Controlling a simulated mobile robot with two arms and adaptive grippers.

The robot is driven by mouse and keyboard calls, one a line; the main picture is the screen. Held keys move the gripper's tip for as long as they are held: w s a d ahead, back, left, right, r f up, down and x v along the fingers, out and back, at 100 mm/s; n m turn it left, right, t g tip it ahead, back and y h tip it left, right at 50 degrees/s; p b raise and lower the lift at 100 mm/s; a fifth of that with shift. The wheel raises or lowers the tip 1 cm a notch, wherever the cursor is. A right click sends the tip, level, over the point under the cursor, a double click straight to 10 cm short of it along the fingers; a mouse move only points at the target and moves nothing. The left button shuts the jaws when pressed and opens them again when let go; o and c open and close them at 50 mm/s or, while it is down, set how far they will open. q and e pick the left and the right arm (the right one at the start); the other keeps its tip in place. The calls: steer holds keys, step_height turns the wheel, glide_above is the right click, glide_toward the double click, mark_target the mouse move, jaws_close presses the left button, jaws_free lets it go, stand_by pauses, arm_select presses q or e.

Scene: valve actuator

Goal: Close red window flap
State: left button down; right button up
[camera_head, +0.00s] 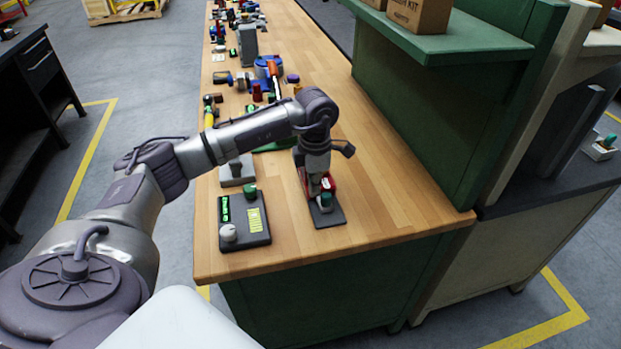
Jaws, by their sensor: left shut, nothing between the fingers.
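A small red part (329,184), which looks like the red window flap, shows on a device with a dark base plate (329,219) near the front end of the workbench. My left gripper (318,188) points down right at the red part and covers some of it. The gripper is shut with nothing in its fingers. I cannot tell whether it touches the flap, or how far open the flap is. A dark green knob-like part (325,201) stands in front of the red part on the same base. My right gripper is not in view.
A dark control box (243,236) with a green display and a white knob sits left of the device. A grey switch box (238,172) stands behind it. Several tools crowd the far bench. A green shelf (450,45) rises at the right. Bare wooden top (385,205) lies right of the device.

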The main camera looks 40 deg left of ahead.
arm_select(q)
steer(key=shift+w+a+b, duration=0.75)
steer(key=shift+w+a, duration=0.7)
steer(key=shift+a, duration=0.25)
steer(key=shift+w+a+b, duration=0.75)
steer(key=shift+w+a, duration=0.65)
steer(key=shift+a, duration=0.25)
steer(key=shift+w+a, duration=0.2)
steer(key=shift+r, duration=0.1)
step_height(320, 180, up, 7)
steer(key=p, duration=0.5)
stand_by(0.4)
